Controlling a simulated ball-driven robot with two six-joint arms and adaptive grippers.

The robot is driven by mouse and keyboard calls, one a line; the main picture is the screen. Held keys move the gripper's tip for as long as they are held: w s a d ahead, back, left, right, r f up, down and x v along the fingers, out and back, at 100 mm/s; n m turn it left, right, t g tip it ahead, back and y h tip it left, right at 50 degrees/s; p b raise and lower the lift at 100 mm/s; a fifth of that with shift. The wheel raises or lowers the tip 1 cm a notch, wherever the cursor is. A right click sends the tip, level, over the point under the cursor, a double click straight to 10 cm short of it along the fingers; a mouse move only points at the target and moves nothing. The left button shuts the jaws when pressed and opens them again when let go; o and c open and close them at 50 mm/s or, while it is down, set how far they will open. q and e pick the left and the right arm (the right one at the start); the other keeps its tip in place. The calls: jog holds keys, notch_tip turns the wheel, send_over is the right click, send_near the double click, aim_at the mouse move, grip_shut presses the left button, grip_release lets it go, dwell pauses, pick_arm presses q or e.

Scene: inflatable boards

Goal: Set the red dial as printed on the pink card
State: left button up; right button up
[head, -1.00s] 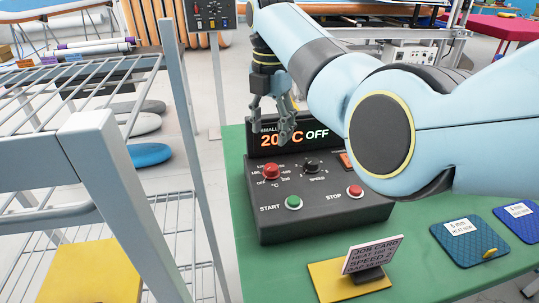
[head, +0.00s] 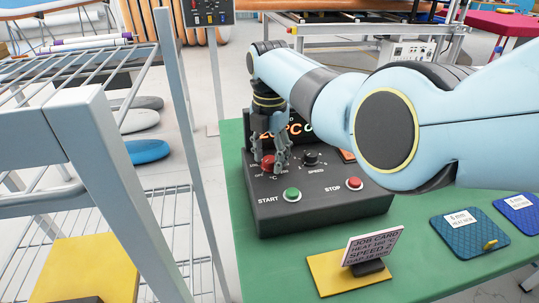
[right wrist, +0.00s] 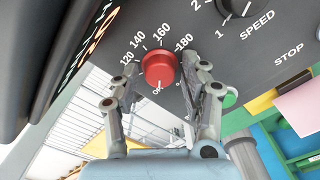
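The red dial (head: 268,162) is on the dark control panel, left of the black speed knob. In the right wrist view the red dial (right wrist: 160,68) is ringed by a printed scale with 120, 140, 160 and 180. A pale mark on its lower edge seems to point towards the partly hidden low end. My right gripper (head: 269,160) is open, pointing down at the dial. In the wrist view its fingers (right wrist: 160,84) stand either side of the dial, with gaps visible. The pink card (head: 373,248) stands in a dark holder and appears to read HEAT 160 °C, SPEED 2. My left gripper is not in view.
The speed knob (head: 311,159), green start button (head: 292,194) and red stop button (head: 354,183) are close to the dial. The lit display behind is partly hidden by my gripper. Blue pads (head: 470,238) lie on the green table; a wire rack (head: 95,130) stands left.

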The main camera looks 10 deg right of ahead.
jog(key=shift+c, duration=1.1)
jog(key=c, duration=0.5)
grip_shut()
